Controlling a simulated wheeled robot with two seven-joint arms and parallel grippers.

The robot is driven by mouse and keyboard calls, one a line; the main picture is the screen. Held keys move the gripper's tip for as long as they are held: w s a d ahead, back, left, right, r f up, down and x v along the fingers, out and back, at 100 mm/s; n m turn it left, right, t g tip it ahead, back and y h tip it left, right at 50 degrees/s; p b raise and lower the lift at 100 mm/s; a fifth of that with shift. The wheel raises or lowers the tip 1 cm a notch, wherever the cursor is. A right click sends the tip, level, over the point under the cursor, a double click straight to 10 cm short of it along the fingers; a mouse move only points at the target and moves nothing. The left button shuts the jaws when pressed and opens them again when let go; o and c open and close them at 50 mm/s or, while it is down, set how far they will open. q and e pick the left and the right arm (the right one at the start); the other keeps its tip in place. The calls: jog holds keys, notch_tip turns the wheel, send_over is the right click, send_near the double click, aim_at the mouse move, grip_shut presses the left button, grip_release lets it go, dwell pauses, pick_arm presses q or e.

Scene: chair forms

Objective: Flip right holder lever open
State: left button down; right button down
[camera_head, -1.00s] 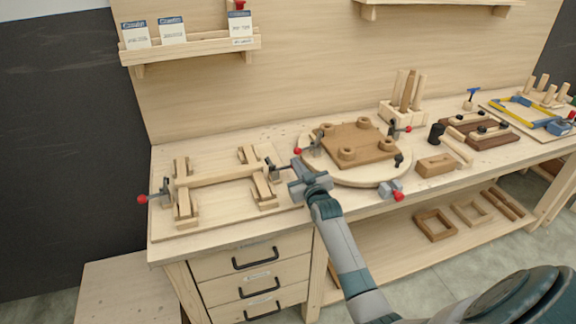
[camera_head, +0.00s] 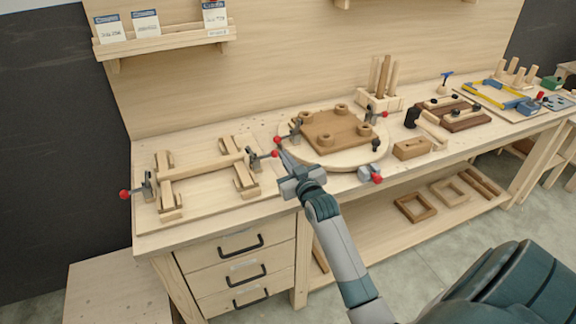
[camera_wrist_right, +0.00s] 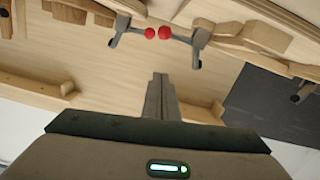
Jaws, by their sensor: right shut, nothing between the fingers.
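The wooden frame holder (camera_head: 205,172) on the left of the bench has a grey lever clamp at each end. The right holder lever (camera_head: 256,158) ends in a red ball (camera_head: 275,154) pointing right; the clamp also shows in the right wrist view (camera_wrist_right: 198,40), its ball (camera_wrist_right: 164,32) beyond my fingertips. My right gripper (camera_head: 283,155) is shut and empty, with its fingertips close to that ball in the head view. In the wrist view the fingers (camera_wrist_right: 160,78) are together, apart from the ball in the picture. My left gripper is not in view.
Another clamp's red ball (camera_head: 277,140) sits very near the right lever's ball. It belongs to the round board (camera_head: 345,161) with a brown piece (camera_head: 336,130). The left holder lever's ball (camera_head: 125,195) is at the bench's left end. Drawers (camera_head: 240,270) are below.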

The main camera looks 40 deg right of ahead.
jog(key=shift+v, duration=0.9)
jog(key=shift+s, duration=0.1)
jog(key=shift+f, duration=0.1)
